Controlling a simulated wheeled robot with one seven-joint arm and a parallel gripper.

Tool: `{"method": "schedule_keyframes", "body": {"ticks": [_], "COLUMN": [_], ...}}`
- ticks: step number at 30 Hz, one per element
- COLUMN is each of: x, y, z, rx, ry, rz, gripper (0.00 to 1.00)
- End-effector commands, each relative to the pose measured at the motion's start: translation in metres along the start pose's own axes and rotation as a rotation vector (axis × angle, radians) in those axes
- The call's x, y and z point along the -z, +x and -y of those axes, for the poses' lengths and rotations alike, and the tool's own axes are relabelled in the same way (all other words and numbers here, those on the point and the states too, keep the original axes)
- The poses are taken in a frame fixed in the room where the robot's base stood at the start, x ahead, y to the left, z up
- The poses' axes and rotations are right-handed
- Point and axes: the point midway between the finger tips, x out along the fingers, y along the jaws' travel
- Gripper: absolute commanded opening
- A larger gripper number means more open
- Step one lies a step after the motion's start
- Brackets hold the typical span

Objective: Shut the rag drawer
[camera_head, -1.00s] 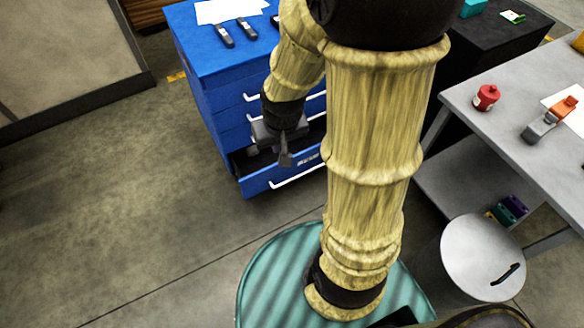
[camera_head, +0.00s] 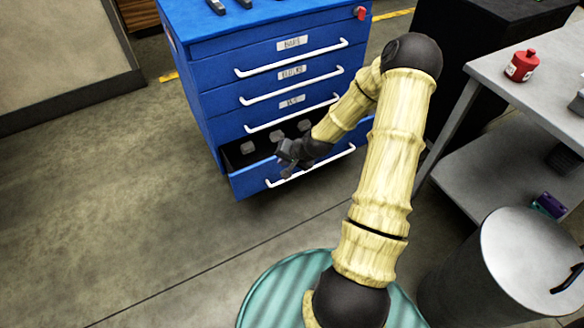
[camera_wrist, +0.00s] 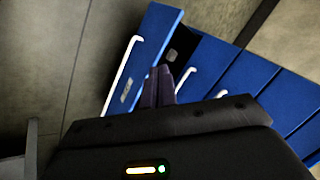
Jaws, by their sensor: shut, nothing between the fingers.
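The blue cabinet (camera_head: 225,90) has its bottom drawer (camera_head: 248,183) pulled out. Its front has a white bar handle (camera_head: 310,169), and several grey lumps lie in its dark inside. In the head view my gripper hides the label on this drawer; in the wrist view the label is too blurred to read. My gripper (camera_head: 287,168) is shut and empty, at the upper edge of the drawer front. In the wrist view its fingertips (camera_wrist: 160,76) overlap the top edge of the drawer front (camera_wrist: 152,40); I cannot tell whether they touch.
The drawers above are shut, with white bar handles that stick out. The floor left of and before the cabinet is clear.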

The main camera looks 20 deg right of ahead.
Motion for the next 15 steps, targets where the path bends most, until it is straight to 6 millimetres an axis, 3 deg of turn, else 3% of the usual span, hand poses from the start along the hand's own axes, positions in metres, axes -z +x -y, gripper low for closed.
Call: {"method": "schedule_keyframes", "body": {"ticks": [1, 6, 15], "x": [0.000, 0.017, 0.057], "y": [0.030, 0.081, 0.147], "z": [-0.021, -0.058, -0.131], "rx": [0.030, 0.133, 0.313], "ry": [0.057, 0.234, 0.562], "rz": [-0.019, -0.104, -0.291], "gripper": [0.00, 0.00, 0.00]}}
